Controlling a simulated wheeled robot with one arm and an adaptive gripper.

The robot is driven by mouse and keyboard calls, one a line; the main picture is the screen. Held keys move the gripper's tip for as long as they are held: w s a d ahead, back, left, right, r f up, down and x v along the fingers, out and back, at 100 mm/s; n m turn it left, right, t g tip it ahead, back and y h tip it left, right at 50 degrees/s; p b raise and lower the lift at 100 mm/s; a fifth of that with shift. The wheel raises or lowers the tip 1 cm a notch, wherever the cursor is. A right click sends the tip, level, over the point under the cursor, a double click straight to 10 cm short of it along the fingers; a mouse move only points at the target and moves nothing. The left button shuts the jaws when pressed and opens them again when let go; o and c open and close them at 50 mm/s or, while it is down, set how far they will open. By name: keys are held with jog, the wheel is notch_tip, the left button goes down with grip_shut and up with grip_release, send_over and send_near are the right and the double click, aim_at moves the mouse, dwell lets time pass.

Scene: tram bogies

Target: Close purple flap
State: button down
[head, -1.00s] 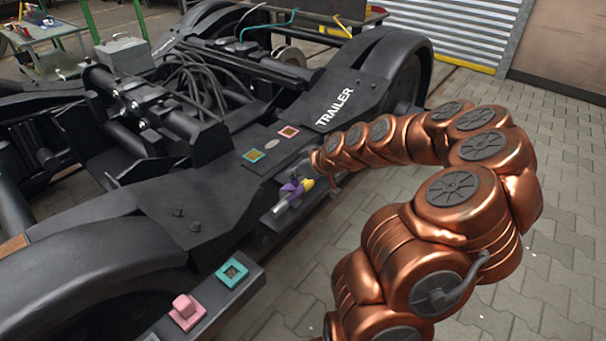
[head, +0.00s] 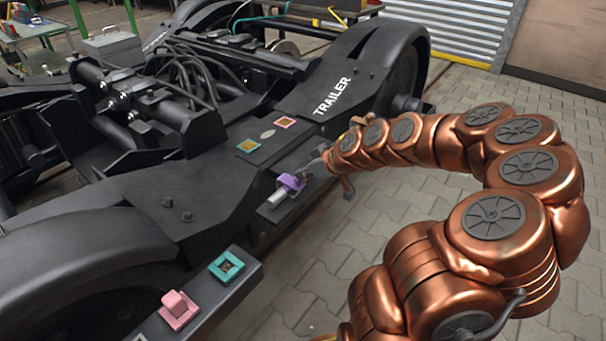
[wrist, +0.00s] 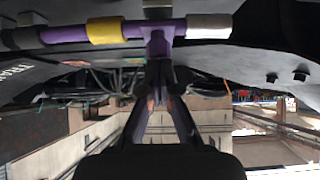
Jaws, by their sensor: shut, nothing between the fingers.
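The purple flap (head: 290,182) sits on a small dark ledge at the side of the black bogie frame, with a pale grey cylinder beside it. In the wrist view, a purple rod with a yellow band (wrist: 106,31) and grey end pieces runs across the top, and a purple arm (wrist: 158,45) hangs from it. My gripper (head: 314,167) is just right of the flap in the head view. In the wrist view its fingers (wrist: 160,95) are together and empty, close below the purple arm. I cannot tell contact or the flap's exact angle.
A teal square frame (head: 227,267) and a pink block (head: 178,309) sit on a front ledge. A pink-edged plate (head: 285,122) and a yellowish plate (head: 249,145) lie on the frame top.

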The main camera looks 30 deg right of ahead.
jog(key=shift+s+a+f, duration=0.1)
jog(key=shift+s+f, duration=0.15)
jog(key=shift+f, duration=0.4)
jog(key=shift+w+a, duration=0.1)
jog(key=shift+w+a+r, duration=0.1)
jog(key=shift+w+a, duration=0.2)
jog(key=shift+a, duration=0.1)
jog(key=shift+w+d+r, duration=0.15)
jog(key=shift+w+r, duration=0.25)
jog(key=shift+r, duration=0.3)
jog(key=s+d+r+p, duration=0.1)
jog(key=s+d+r, duration=0.1)
jog(key=s, duration=0.3)
jog(key=s+d+r, duration=0.2)
jog(key=s+r, duration=0.1)
jog(key=s, duration=0.2)
jog(key=shift+d+r+p, duration=0.15)
jog(key=shift+r+p, duration=0.15)
jog(key=shift+p, duration=0.05)
